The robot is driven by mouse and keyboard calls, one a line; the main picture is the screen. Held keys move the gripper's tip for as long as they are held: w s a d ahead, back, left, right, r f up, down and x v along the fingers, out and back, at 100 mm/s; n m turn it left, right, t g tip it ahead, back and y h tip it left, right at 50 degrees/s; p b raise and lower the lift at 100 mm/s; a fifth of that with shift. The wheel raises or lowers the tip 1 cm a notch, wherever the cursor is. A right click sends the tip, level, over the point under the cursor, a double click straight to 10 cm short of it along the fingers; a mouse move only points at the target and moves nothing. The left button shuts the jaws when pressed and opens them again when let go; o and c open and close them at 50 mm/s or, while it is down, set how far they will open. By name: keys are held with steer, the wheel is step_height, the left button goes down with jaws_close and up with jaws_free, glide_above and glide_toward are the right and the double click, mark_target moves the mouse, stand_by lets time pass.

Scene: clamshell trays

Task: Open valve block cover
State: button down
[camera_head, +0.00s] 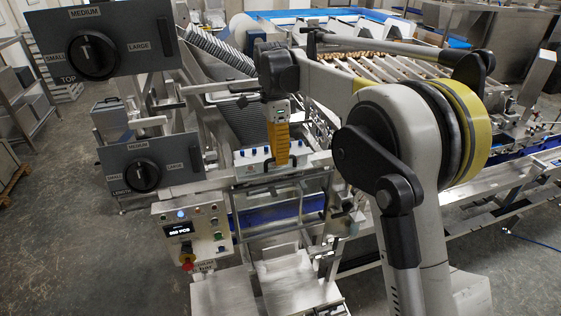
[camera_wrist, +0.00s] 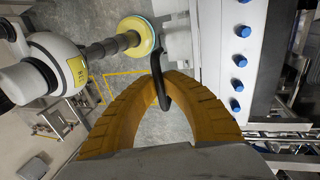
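The valve block cover (camera_head: 243,160) is a pale metal panel with blue knobs along it, on the machine near the centre of the head view. Its light body and several blue knobs show at the right of the wrist view (camera_wrist: 216,60). A dark curved handle (camera_wrist: 156,58) stands out from its front. My gripper (camera_head: 282,162) points down at the handle, its orange-yellow fingers bowed. In the wrist view the fingertips (camera_wrist: 163,80) come together around the handle, which passes between them. The exact contact is partly hidden. The cover looks shut.
Two grey selector panels (camera_head: 118,40) with black dials stand at the left. A control box (camera_head: 190,235) with a red stop button is below the cover. A ribbed chute (camera_head: 235,95) rises behind. Open floor (camera_head: 60,235) lies at left.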

steer(key=shift+w+r+g, duration=0.2)
steer(key=shift+g, duration=0.2)
stand_by(0.3)
steer(key=c, duration=1.5)
jaws_free()
steer(key=shift+r, duration=0.1)
steer(key=v, duration=0.7)
steer(key=shift+w+a, duration=0.15)
steer(key=shift+r, duration=0.15)
